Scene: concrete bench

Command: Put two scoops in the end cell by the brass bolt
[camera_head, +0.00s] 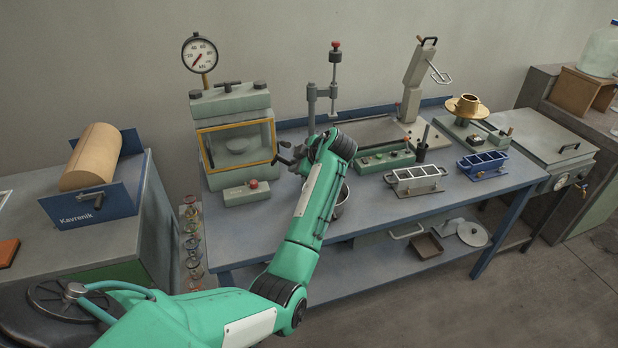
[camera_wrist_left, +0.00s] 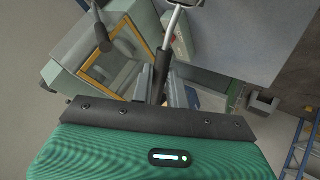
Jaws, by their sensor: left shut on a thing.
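My left gripper (camera_head: 290,162) is over the bench, in front of the glass-fronted machine. In the left wrist view my left gripper (camera_wrist_left: 165,92) is shut on the dark handle of a scoop (camera_wrist_left: 172,32). The scoop's bright metal shaft runs up to the top edge of that view, and I cannot see its load clearly. A grey metal mould with cells (camera_head: 417,180) stands on the bench to the right. A blue mould with cells (camera_head: 483,163) stands farther right. No brass bolt can be made out on either mould. A metal bowl (camera_head: 342,204) is partly hidden behind my left arm. My right gripper is out of view.
The glass-fronted machine (camera_head: 235,115) stands close behind my left gripper. The bench front (camera_head: 385,212) is clear.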

